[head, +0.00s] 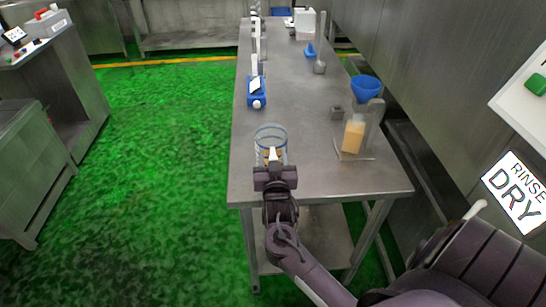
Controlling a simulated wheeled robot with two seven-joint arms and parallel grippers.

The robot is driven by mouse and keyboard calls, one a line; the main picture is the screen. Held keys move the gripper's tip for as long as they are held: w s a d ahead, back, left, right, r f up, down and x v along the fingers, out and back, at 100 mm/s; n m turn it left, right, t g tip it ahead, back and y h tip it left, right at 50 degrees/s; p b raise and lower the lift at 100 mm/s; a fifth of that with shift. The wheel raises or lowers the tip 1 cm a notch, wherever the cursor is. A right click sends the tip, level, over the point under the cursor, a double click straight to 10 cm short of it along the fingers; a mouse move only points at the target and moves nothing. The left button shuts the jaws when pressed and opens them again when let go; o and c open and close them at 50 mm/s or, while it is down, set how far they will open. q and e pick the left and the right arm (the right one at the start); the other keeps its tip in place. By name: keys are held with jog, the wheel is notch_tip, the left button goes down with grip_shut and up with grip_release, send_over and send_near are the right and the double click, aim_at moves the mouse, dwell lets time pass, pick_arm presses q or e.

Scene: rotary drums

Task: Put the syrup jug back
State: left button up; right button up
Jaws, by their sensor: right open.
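A clear jug (270,135) with a blue rim stands near the front left edge of the steel table, with a little brown showing low in it. I cannot tell for certain that it is the syrup jug. My right gripper (273,161) is open at the jug's near side and covers its lower front. I cannot tell whether it touches the jug. A container of amber liquid (353,136) stands on a metal stand to the right. My left gripper is not in view.
The steel table (305,178) holds a blue funnel (365,88) on the right, a small metal block (336,113), and a blue device (256,92) on the left edge. The middle of the table is clear. Green floor lies to the left.

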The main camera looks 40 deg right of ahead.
jog(key=shift+r, duration=0.25)
jog(key=b+v, duration=0.2)
jog(key=v, duration=1)
jog(key=shift+f, duration=0.15)
jog(key=s+a+f+n+g+y, duration=0.2)
jog(key=a+f+y, duration=0.1)
jog(key=f, duration=0.9)
jog(key=s+a+f+n+g+y, duration=0.2)
jog(key=f+n, duration=0.1)
jog(key=f, duration=0.9)
jog(key=s+a+f+n+g+y, duration=0.1)
jog(key=s+a+f+n+y, duration=0.15)
jog(key=f, duration=0.95)
jog(key=s+f+g, duration=0.3)
jog(key=s+f, duration=0.3)
jog(key=s, duration=0.3)
jog(key=s+f+g+y, duration=0.1)
jog(key=s+f+g, duration=0.2)
jog(key=s+f, duration=0.3)
jog(key=s+d+f+n+g+y, duration=0.1)
jog(key=s+f+g, duration=0.2)
jog(key=s+f, duration=0.4)
jog(key=s, duration=0.6)
